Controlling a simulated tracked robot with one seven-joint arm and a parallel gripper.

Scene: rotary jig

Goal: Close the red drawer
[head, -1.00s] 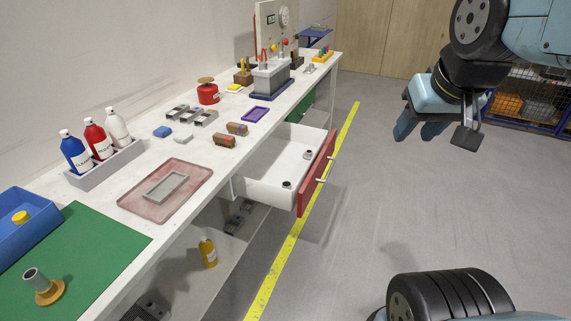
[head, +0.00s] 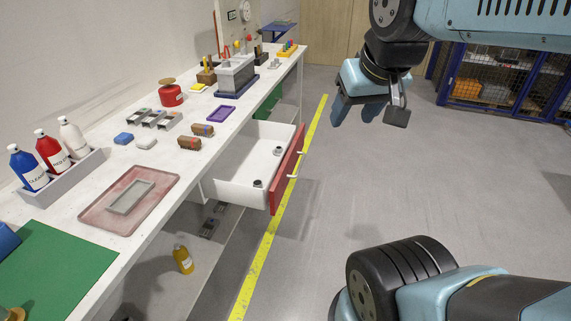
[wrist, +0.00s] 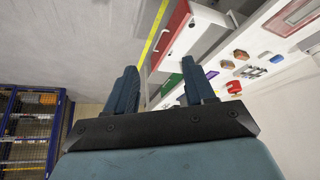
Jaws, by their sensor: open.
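The red drawer (head: 287,167) is pulled out from the white workbench, with its red front and pale handle facing the aisle. Its white tray (head: 240,187) shows two small dark round parts inside. In the wrist view the red drawer front (wrist: 174,34) is at the upper middle, beyond my fingers. My gripper (head: 372,112) is open and empty, in the air to the right of the drawer and clear of it. In the wrist view my gripper (wrist: 160,88) shows two spread dark blue fingers with nothing between them.
A green drawer (head: 268,102) is farther along. The floor right of the yellow line (head: 262,245) is clear. Caged shelves (head: 500,77) stand at the back right.

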